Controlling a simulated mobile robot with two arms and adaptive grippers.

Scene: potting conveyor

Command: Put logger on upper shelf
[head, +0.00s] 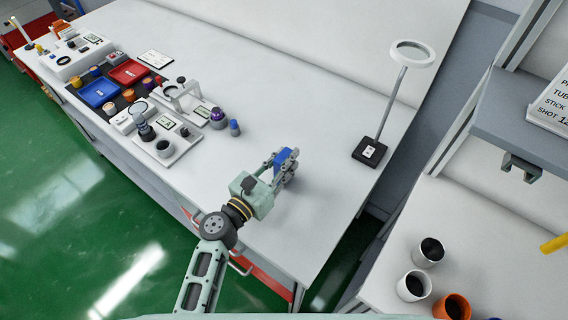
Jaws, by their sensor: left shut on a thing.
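My left gripper (288,167) is shut on a small blue block-like thing, which I take to be the logger (287,155). The fingers cover part of it. It is above the right part of the white table, left of the lamp; I cannot tell its height over the surface. A grey shelf (490,118), likely the upper shelf, stands at the right edge, well apart from the gripper. A white sign (553,108) with black print stands on it. My right gripper is not in view.
A ring lamp (398,92) on a black base stands between gripper and shelf. Trays, a blue bin (98,92), a red bin (128,72) and instruments crowd the table's left. Several cups, one orange (452,307), stand below the shelf. The table (310,95) behind the gripper is clear.

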